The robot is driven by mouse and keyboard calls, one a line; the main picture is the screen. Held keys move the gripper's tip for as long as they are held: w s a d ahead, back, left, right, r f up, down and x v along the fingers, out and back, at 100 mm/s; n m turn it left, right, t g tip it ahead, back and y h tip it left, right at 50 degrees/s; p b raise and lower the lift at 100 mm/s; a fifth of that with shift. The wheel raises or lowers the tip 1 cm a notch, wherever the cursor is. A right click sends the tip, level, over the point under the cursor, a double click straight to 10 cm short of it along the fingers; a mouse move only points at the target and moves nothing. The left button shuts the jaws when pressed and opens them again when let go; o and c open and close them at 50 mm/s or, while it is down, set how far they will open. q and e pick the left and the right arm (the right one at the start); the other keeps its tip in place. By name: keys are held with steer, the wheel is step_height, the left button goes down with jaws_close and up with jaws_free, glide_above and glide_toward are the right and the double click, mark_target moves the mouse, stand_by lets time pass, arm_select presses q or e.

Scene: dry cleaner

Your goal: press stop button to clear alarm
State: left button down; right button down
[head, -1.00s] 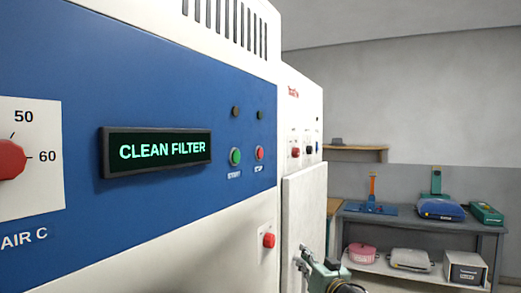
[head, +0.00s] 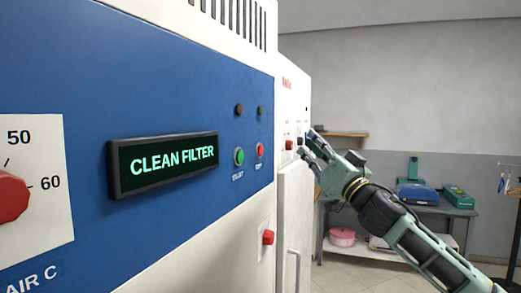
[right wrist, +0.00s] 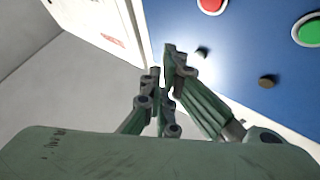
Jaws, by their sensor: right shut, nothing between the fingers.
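The blue control panel (head: 120,90) carries a lit display (head: 165,160) reading "CLEAN FILTER". The red stop button (head: 260,150) sits right of the green start button (head: 239,156), with two dark unlit lamps above them. In the right wrist view the red button (right wrist: 212,4) is at the top edge and the green button (right wrist: 310,30) at the right edge. My right gripper (head: 306,146) is raised right of the buttons, apart from them in the picture. Its fingers (right wrist: 170,75) are shut and empty, with the panel beyond them. My left gripper is not in view.
A red knob (head: 268,237) sticks out low on the white machine front. A second white machine (head: 293,110) stands beyond. A workbench (head: 460,210) with a blue case (head: 418,194) and green box (head: 458,197) is at the back right. Another red dial (head: 10,198) is far left.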

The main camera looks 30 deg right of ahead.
mark_target(260, 150)
steer(key=shift+d, duration=0.15)
steer(key=w+a+p, duration=0.3)
steer(key=w+a, duration=0.3)
steer(key=shift+w, duration=0.35)
stand_by(1.6)
steer(key=shift+w+a+p, duration=0.2)
steer(key=shift+w+p, duration=0.15)
steer(key=shift+w+a, duration=0.25)
stand_by(0.8)
steer(key=shift+s, duration=0.1)
steer(key=shift+s+d, duration=0.5)
